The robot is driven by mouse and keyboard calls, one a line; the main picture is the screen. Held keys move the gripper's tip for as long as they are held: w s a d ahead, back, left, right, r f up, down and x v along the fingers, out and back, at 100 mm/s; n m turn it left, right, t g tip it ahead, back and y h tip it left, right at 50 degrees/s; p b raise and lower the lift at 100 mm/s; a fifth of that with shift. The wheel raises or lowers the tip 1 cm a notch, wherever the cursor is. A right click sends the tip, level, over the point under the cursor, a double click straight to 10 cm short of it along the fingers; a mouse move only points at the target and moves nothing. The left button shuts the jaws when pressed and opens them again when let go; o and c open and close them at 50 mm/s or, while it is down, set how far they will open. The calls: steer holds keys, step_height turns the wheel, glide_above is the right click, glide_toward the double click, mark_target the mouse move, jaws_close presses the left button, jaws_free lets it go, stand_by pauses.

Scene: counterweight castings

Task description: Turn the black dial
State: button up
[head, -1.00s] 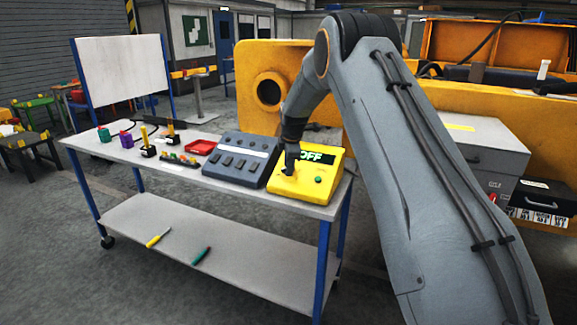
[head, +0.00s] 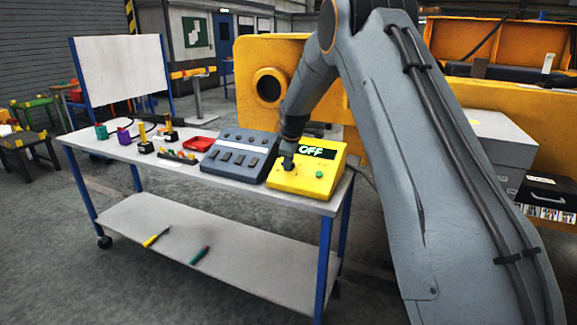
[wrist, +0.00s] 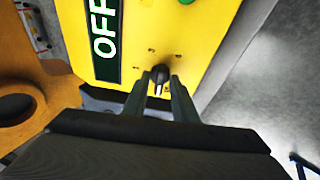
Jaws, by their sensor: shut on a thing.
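The black dial (wrist: 160,74) sits on the face of the yellow control box (head: 308,182), with small marks around it. The box's dark display (wrist: 105,40) reads OFF, and it also shows in the head view. My gripper (wrist: 161,84) reaches the dial from above, with one finger on each side, and is shut on it. In the head view my gripper (head: 289,163) covers the dial. A green button (head: 320,174) is on the box to the right of the dial.
A grey switch panel (head: 240,157) stands just left of the yellow box on the trolley's top shelf (head: 110,148). A red tray (head: 200,144) and small coloured parts are farther left. The lower shelf holds two tools (head: 157,237).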

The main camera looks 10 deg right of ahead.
steer(key=m+b, duration=0.1)
steer(key=b, duration=0.1)
steer(key=m+b, duration=0.3)
steer(key=b, duration=0.1)
steer(key=shift+a+f+t+h, duration=0.15)
steer(key=shift+f+t+h, duration=0.1)
steer(key=shift+t+h, duration=0.15)
steer(key=m+b, duration=0.2)
steer(key=b, duration=0.2)
steer(key=shift+s, duration=0.15)
steer(key=shift+r+m+b, duration=0.15)
steer(key=shift+m+b, duration=0.25)
steer(key=shift+b, duration=0.15)
steer(key=o, duration=0.7)
steer(key=shift+a+b+v, duration=0.2)
steer(key=shift+b+v, duration=0.25)
steer(key=shift+v, duration=3.5)
steer(key=shift+s, duration=0.15)
